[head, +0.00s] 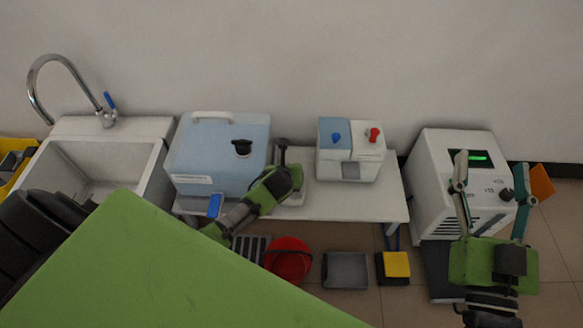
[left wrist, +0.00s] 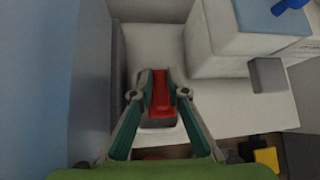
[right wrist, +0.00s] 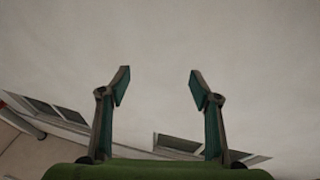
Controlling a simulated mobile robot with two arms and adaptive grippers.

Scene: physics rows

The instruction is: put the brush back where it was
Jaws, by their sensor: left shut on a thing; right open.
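My left gripper (head: 284,172) is over the white bench, between the blue-and-white box and the smaller two-tone unit. In the left wrist view its fingers (left wrist: 160,82) are shut on a narrow red piece with a grey block at its near end. I take this to be the brush (left wrist: 161,100); its bristles cannot be made out. It is over or on the white bench top; contact cannot be told. In the head view my gripper mostly hides it. My right gripper (head: 490,176) is open and empty in front of the white machine; it also shows in the right wrist view (right wrist: 157,82).
The bench (head: 345,200) carries the blue-and-white box (head: 205,150) and the two-tone unit (head: 345,170) with blue and red knobs. A sink (head: 120,165) stands left, the white machine (head: 435,175) right. Below are a red bowl (head: 288,260), grey tray (head: 346,270) and yellow-topped box (head: 396,265).

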